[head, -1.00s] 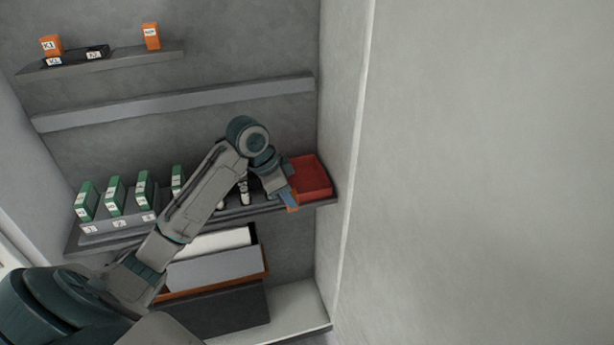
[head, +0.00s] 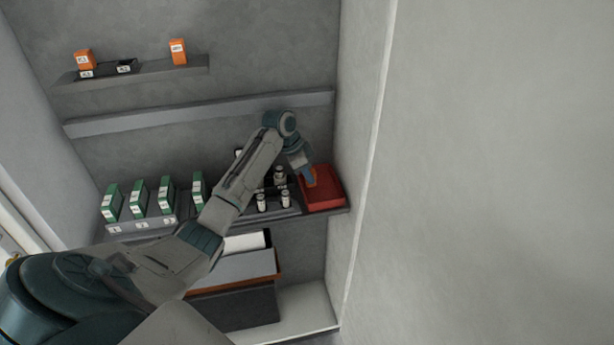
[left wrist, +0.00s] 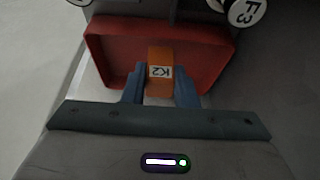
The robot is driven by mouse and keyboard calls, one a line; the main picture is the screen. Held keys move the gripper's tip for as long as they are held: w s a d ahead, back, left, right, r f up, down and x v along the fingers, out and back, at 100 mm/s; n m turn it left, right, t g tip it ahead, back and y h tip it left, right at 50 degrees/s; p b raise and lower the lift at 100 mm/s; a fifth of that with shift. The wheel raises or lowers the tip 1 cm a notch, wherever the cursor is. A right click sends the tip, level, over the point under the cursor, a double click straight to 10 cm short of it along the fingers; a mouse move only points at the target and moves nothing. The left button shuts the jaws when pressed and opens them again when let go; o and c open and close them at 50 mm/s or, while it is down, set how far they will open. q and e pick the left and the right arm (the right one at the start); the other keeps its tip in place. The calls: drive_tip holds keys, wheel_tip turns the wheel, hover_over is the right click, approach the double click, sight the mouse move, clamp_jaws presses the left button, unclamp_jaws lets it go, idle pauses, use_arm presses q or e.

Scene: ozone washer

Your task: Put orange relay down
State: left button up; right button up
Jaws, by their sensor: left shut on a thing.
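The orange relay (left wrist: 160,59) carries a white label reading K2 in the left wrist view. My left gripper (left wrist: 160,88) is shut on it, with one blue finger on each side. The relay is over the red tray (left wrist: 215,58); I cannot tell whether it touches the tray floor. In the head view the left gripper (head: 309,178) is at the left part of the red tray (head: 328,197), with a bit of the orange relay (head: 313,173) showing. My right gripper is not in view.
Several green modules (head: 166,195) stand in a grey rack left of my arm. Small white-labelled cylinders (head: 285,198) stand just left of the tray. The upper shelf (head: 150,70) holds two orange relays. A wall rises close to the tray's right.

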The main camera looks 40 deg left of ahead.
use_arm(q)
drive_tip(key=shift+s+f+p, duration=0.1)
drive_tip(key=shift+f+p, duration=0.3)
drive_tip(key=shift+f, duration=0.75)
drive_tip(key=shift+f, duration=0.1)
drive_tip(key=o, duration=1)
